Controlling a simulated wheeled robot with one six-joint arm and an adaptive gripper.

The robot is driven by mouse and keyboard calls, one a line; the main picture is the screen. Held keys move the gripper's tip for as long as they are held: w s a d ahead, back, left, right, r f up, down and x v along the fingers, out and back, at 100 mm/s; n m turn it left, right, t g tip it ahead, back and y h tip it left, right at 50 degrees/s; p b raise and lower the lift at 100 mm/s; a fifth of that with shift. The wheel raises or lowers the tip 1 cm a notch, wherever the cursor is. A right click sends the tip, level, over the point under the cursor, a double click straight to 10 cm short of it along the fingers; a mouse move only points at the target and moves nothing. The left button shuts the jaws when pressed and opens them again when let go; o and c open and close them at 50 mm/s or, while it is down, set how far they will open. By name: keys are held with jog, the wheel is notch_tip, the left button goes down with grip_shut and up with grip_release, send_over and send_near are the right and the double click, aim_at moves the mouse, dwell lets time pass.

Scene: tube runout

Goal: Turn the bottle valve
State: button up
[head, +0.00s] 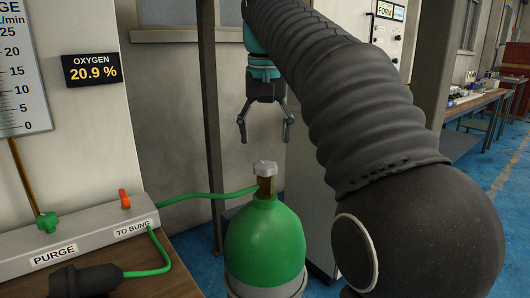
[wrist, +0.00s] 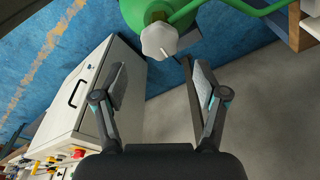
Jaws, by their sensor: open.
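The green gas bottle (head: 264,243) stands upright at the lower middle of the head view. Its pale valve knob (head: 265,168) sits on a brass neck (head: 265,187) at the top. My gripper (head: 265,138) points down above the knob, with its fingers spread and empty, apart from the knob. In the wrist view, the valve knob (wrist: 159,40) lies beyond the fingertips of my gripper (wrist: 158,78), near the top of the picture. Part of the green bottle (wrist: 190,18) shows behind it.
A green hose (head: 205,194) runs from the bottle neck to the purge block (head: 85,232) at left, which carries an orange lever (head: 124,199). A dark post (head: 210,120) stands behind. A white cabinet (wrist: 100,85) is left in the wrist view. An oxygen display (head: 91,69) reads 20.9 %.

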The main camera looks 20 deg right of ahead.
aim_at(265, 164)
jog(key=f+b, duration=0.1)
jog(key=f, duration=0.3)
jog(key=f+b, duration=0.1)
jog(key=f, duration=0.1)
jog(key=shift+w+d+f+b, duration=0.1)
jog(key=shift+w+f+b, duration=0.2)
jog(key=shift+w+b, duration=0.1)
jog(key=shift+r+p, duration=0.3)
jog(key=shift+p, duration=0.15)
jog(key=shift+f, duration=0.1)
jog(key=c, duration=0.9)
